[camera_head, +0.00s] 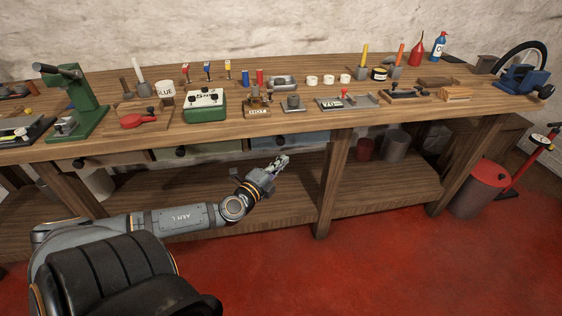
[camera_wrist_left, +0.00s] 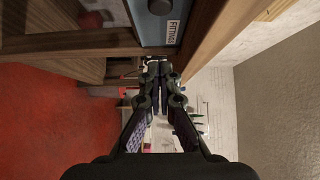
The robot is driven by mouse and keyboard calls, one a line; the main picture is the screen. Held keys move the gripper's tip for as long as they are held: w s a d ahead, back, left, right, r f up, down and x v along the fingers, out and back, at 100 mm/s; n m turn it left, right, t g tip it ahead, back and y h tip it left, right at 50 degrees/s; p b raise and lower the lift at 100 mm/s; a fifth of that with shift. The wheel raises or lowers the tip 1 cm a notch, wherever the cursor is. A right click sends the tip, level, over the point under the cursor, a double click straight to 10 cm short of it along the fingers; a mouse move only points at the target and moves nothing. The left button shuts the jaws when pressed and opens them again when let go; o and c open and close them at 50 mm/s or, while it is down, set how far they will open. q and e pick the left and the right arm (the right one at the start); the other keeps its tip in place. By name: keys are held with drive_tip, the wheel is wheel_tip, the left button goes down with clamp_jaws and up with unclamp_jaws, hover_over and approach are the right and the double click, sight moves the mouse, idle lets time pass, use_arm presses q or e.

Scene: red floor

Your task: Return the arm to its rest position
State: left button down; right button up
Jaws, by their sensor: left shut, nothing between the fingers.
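My left arm comes in from the lower left in the head view, stretched to the right in front of the workbench. My left gripper (camera_head: 281,163) is shut and empty, below the front edge of the bench top and in front of the drawers. In the left wrist view its fingers (camera_wrist_left: 159,72) are together with nothing between them. A blue-grey drawer front labelled FITTINGS (camera_wrist_left: 156,22) shows just beyond the fingertips; I cannot tell the exact gap. My right gripper is not in either view.
The wooden workbench (camera_head: 330,120) spans the view, with a green press (camera_head: 78,105), a green box (camera_head: 205,106) and a blue vise (camera_head: 522,80) on top. A red-lidded bin (camera_head: 481,188) stands at the right. The red floor (camera_head: 400,265) in front is clear.

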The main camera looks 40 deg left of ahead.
use_arm(q)
drive_tip(key=s+a+f+n+g+y, duration=0.35)
drive_tip(key=a+f, duration=0.25)
drive_tip(key=f, duration=0.4)
drive_tip(key=s+a+f+n+g+y, duration=0.25)
drive_tip(key=a+f+n, duration=0.25)
drive_tip(key=f, duration=0.4)
drive_tip(key=s+f+n+g+h, duration=0.1)
drive_tip(key=s+f+n+g, duration=0.1)
drive_tip(key=s+f, duration=0.35)
drive_tip(key=s+f+n+g, duration=0.1)
drive_tip(key=s+f+g, duration=0.15)
drive_tip(key=f, duration=0.55)
drive_tip(key=s+d+f+n+g+h, duration=0.5)
drive_tip(key=s+d+f+g, duration=0.1)
drive_tip(key=s+d+f, duration=1.25)
drive_tip(key=s+d+r+p, duration=0.3)
drive_tip(key=s+r+p, duration=0.6)
drive_tip(key=p, duration=1)
wheel_tip(320, 180, up, 4)
drive_tip(key=shift+f, duration=0.2)
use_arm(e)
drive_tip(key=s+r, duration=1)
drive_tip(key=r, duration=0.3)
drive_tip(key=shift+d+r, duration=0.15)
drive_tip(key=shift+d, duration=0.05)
